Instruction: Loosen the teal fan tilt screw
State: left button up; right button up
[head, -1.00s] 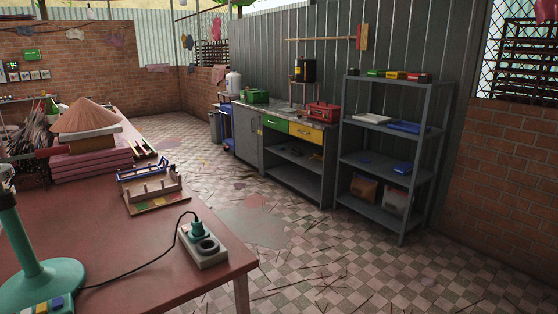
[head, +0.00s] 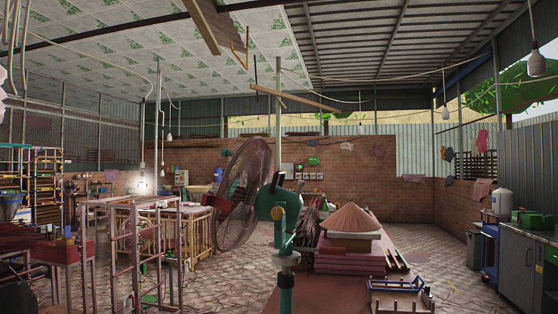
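The teal fan (head: 275,206) stands on the red table in the middle of the head view. Its round dark red cage (head: 238,195) faces left, and its teal motor housing sits on an upright teal neck with a pale collar lower down. A small yellow, brass-like part (head: 279,217) shows where the housing meets the neck; it looks like the tilt screw, but it is too small to be certain. The fan's base is below the frame. Neither of my grippers is in view.
The red table (head: 345,292) holds a cone-shaped hat (head: 352,220) on stacked pink boards and a blue-framed rack (head: 399,291). Wooden racks (head: 145,235) stand at the left. A grey counter (head: 521,262) is at the right. Tiled floor is open between table and counter.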

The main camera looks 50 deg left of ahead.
aim_at(277, 213)
jog(key=u, duration=1.7)
